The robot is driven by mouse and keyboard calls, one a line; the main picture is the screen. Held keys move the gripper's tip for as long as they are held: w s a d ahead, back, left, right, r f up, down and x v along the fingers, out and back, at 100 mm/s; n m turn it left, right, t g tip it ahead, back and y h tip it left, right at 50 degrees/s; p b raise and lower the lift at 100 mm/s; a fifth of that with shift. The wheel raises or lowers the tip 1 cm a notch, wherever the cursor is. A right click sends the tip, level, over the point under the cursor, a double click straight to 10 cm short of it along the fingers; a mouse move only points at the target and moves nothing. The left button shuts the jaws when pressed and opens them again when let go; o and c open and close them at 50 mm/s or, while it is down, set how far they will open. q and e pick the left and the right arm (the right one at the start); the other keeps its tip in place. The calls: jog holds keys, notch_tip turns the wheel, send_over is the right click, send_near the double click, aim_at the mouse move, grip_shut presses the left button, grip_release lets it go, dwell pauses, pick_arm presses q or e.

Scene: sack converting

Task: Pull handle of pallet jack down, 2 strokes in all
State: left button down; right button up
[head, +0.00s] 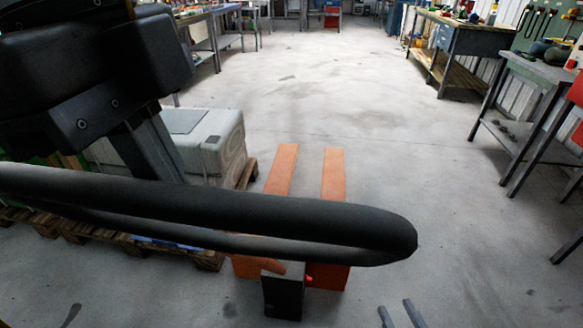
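The black handle loop (250,211) of the pallet jack runs across the near foreground from the left edge to a rounded end right of centre. Beyond and below it are the jack's orange forks (333,175) and its dark base (283,296), low on the floor. My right gripper (399,314) shows at the bottom edge, right of the base; its two fingers are apart, with nothing between them, clear of the loop. A large dark body fills the upper left, probably my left gripper; its lower end passes behind the loop, so its fingertips and any contact are hidden.
Workbenches (455,45) line the right side, and a nearer table (540,70) stands at far right. The concrete floor between is open.

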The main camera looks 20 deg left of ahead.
pick_arm(q)
jog(key=w+a+r+p, duration=0.1)
jog(key=w+r+p, duration=0.2)
jog(key=w+p, duration=0.9)
jog(key=shift+w+a+r, duration=0.15)
jog(key=shift+w+r, duration=0.05)
jog(key=shift+w, duration=0.45)
jog(key=w+a, duration=0.3)
jog(key=a, duration=0.2)
jog(key=shift+w+p, duration=0.25)
jog(key=shift+p, duration=0.15)
jog(key=shift+a, duration=0.15)
